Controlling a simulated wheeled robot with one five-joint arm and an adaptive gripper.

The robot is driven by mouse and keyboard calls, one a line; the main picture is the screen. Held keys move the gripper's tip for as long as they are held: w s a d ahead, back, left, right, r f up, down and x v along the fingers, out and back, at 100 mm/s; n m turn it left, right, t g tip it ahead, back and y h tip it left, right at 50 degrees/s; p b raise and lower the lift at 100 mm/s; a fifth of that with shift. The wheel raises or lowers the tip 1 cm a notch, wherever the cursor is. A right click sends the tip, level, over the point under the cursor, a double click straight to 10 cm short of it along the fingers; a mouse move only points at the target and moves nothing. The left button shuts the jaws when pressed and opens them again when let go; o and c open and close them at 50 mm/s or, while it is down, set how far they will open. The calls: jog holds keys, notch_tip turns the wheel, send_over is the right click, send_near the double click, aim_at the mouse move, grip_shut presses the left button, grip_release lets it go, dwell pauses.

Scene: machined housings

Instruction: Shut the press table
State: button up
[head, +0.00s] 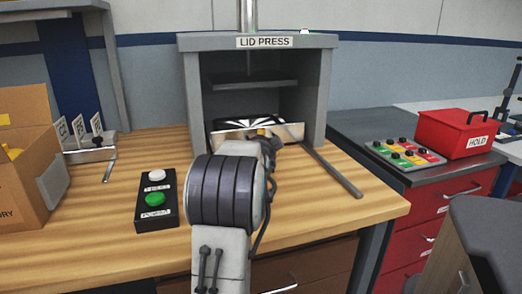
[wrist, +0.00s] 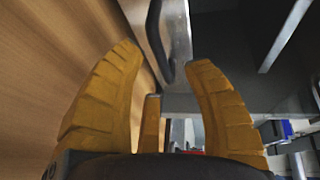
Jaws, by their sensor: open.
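The grey lid press (head: 192,95) stands at the back of the wooden bench, its front open. The press table shows a bright metal front plate (head: 228,135) low in the opening, with a black-and-white patterned surface (head: 250,122) behind it. How far the table is out is hard to tell. My gripper (head: 264,134) is at the front plate, partly hidden by my arm. In the wrist view its orange fingers (wrist: 164,58) are apart and empty. The metal plate (wrist: 180,35) and a dark curved handle (wrist: 155,35) lie just beyond the fingertips; contact is unclear.
A dark bar (head: 335,174) slants across the bench right of the press. A button box (head: 156,207) with white and green buttons stands to the left, near an open carton (head: 40,165) and a card stand (head: 92,154). A red HOLD box (head: 452,135) sits on the right cabinet.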

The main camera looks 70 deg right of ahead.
jog(key=v, duration=0.8)
jog(key=shift+r, duration=0.1)
dwell(0.6)
